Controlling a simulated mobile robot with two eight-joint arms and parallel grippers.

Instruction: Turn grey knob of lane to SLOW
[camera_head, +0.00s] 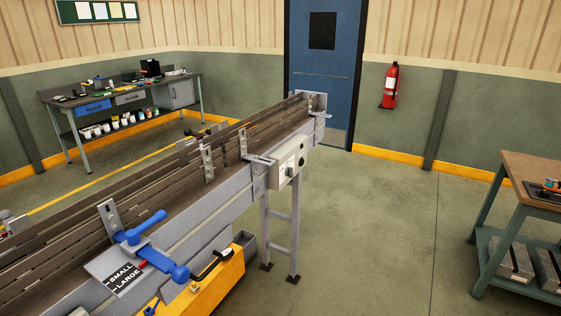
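The lane (175,195) is a long conveyor with dark slatted rails and a grey metal side, running from the lower left to the upper middle. No SLOW mark can be read. Neither of my grippers is in view.
A blue clamp handle (146,248) stands by a SMALL/LARGE plate (117,277) at the lane's near end. A yellow block (222,283) with a black handle is beside it. A workbench (530,180) stands at the right. The floor right of the lane is clear.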

